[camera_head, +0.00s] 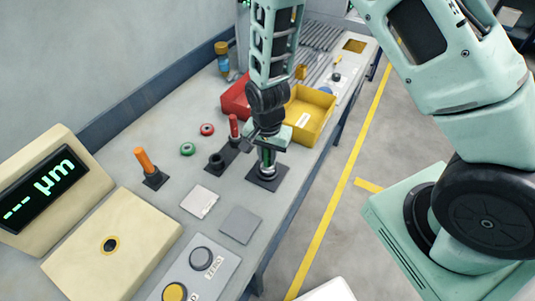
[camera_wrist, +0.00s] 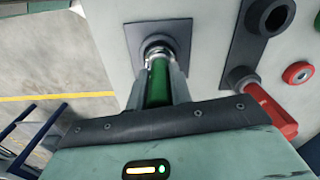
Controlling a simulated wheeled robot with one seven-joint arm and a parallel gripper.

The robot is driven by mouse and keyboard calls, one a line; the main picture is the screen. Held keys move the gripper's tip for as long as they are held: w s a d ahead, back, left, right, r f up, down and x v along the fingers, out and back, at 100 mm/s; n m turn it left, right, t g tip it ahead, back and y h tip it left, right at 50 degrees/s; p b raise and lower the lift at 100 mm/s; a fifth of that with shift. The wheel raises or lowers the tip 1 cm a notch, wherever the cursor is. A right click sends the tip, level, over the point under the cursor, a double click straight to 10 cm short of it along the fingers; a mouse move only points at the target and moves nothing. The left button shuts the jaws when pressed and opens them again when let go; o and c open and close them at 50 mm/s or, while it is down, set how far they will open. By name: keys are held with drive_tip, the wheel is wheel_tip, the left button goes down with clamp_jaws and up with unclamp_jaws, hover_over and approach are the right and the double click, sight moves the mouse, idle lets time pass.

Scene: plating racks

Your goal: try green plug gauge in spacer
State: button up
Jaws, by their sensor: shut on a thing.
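My gripper (camera_head: 267,146) points down and is shut on the green plug gauge (camera_wrist: 158,84), held upright over a dark square plate (camera_head: 268,184). The plate also shows in the wrist view (camera_wrist: 134,38). At the gauge's lower end is shiny metal (camera_wrist: 157,52) close to the plate. I cannot tell how much of this metal is the gauge's own tip and how much may be the spacer, or whether the tip is inside it. My fingers hide part of the gauge in the head view.
Left of my gripper, a dark rack holds an empty socket (camera_head: 217,160) and a red-handled gauge (camera_head: 233,126). A green ring (camera_head: 188,149) and a red ring (camera_head: 207,129) lie nearby. An orange gauge (camera_head: 145,160) stands further left. A yellow bin (camera_head: 311,112) is behind.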

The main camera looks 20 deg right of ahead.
drive_tip(key=shift+r, duration=0.15)
drive_tip(key=shift+r+p, duration=3)
drive_tip(key=shift+r, duration=0.7)
drive_tip(key=shift+s, duration=0.1)
